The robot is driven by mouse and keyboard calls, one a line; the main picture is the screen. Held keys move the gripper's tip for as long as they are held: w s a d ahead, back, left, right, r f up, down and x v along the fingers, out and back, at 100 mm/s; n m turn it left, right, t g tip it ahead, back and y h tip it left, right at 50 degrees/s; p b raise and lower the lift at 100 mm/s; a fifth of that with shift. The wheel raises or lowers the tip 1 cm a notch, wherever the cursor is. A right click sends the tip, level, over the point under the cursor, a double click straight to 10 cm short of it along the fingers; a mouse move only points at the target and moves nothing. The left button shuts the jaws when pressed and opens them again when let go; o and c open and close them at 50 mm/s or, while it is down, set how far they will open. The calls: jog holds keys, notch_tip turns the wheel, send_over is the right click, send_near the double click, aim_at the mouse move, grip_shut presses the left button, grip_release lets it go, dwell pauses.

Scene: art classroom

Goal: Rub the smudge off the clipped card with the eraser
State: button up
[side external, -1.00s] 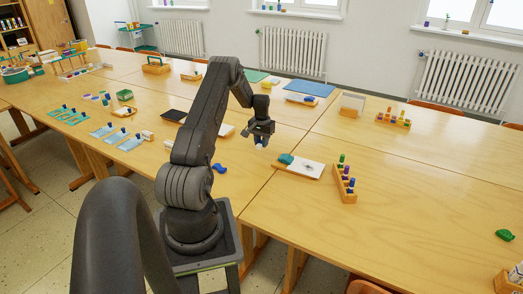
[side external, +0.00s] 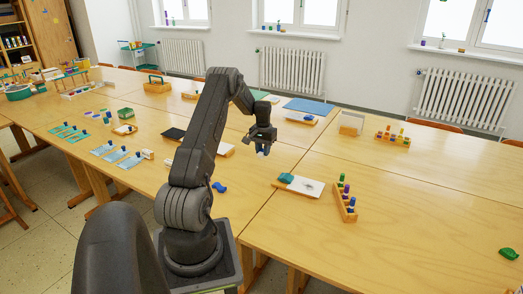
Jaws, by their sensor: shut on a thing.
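A white card (side external: 302,188) lies on a small wooden board, right of my gripper, with a teal clip (side external: 286,178) over its left end. A small grey smudge (side external: 309,187) shows on the card. My gripper (side external: 263,147) points down above the table, left of and behind the card, and apart from it. It is shut on a small blue and white piece (side external: 262,152), seemingly the eraser, mostly hidden by the fingers.
A wooden rack with coloured pegs (side external: 345,203) stands just right of the card. A blue object (side external: 219,187) lies near my base. Several trays and cards cover the left and back tables. The right table front is mostly clear.

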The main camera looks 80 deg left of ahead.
send_near(300, 182)
jog(key=shift+s+d+f, duration=0.1)
jog(key=shift+d+f, duration=0.1)
jog(key=shift+f, duration=0.75)
jog(key=shift+s+d+f, duration=0.1)
jog(key=shift+d+f, duration=0.05)
jog(key=shift+f, duration=0.75)
jog(key=shift+s+d+f, duration=0.1)
jog(key=shift+d+f, duration=0.1)
jog(key=shift+f, duration=0.75)
jog(key=shift+w+d+f, duration=0.2)
jog(key=shift+w+f, duration=0.05)
jog(key=shift+f, duration=0.15)
jog(key=shift+w+d+f, duration=0.2)
jog(key=shift+f, duration=0.2)
jog(key=shift+w+d, duration=2.05)
jog(key=shift+w, duration=0.15)
jog(key=s+a, duration=0.5)
jog(key=shift+s, duration=0.15)
jog(key=shift+a, duration=0.2)
jog(key=shift+w+a, duration=0.1)
jog(key=shift+w, duration=0.4)
jog(key=shift+w+d, duration=2.4)
jog(key=shift+w, duration=0.1)
jog(key=s+a, duration=0.5)
jog(key=shift+s, duration=0.15)
notch_tip(300, 182, up, 8)
